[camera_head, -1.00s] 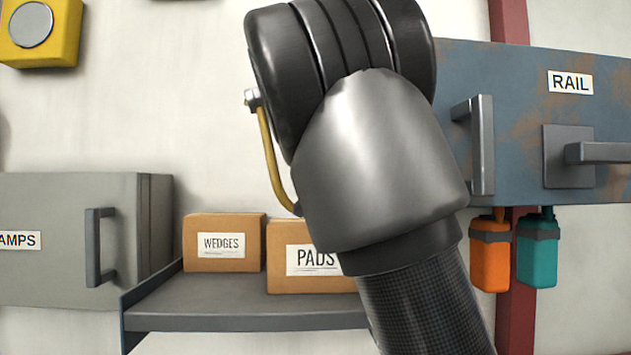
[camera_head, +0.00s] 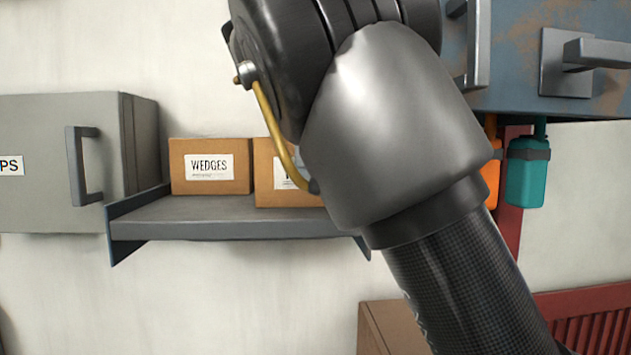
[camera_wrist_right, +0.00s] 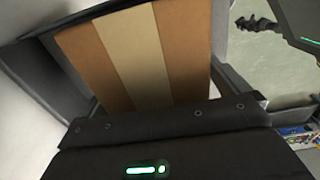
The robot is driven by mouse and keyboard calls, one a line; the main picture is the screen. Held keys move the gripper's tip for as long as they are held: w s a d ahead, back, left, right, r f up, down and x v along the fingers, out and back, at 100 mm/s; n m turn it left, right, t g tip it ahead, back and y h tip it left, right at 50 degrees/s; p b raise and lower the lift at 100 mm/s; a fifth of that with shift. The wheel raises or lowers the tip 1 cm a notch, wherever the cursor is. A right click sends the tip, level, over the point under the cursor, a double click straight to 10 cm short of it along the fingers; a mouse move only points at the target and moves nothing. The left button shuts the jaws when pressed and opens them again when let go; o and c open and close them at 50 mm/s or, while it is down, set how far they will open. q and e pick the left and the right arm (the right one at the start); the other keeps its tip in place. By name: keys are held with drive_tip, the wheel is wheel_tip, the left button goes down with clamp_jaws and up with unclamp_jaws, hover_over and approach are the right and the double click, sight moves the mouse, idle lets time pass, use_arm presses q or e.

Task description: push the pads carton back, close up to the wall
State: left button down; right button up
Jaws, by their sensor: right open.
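The pads carton (camera_head: 263,172) is a brown box on the grey shelf (camera_head: 220,228), right of the wedges carton (camera_head: 211,187). In the right wrist view a brown carton (camera_wrist_right: 75,50) with a pale tape stripe fills the middle, seemingly the same pads carton. My right gripper (camera_wrist_right: 140,80) is open, with the carton ahead of its body; contact cannot be told. A dark part with a green light, seemingly my left gripper (camera_wrist_right: 258,24), shows at the upper right; its jaws are unclear.
A grey cabinet (camera_head: 60,165) with a handle stands left of the shelf. A blue-grey rusty cabinet (camera_head: 510,85) hangs at the upper right, with orange (camera_head: 491,180) and teal (camera_head: 527,175) items below it. A brown box (camera_head: 385,330) is low down.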

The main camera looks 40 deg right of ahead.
use_arm(q)
drive_tip(key=shift+f, duration=0.1)
use_arm(e)
drive_tip(key=shift+d+f, duration=0.25)
drive_tip(key=shift+c, duration=0.4)
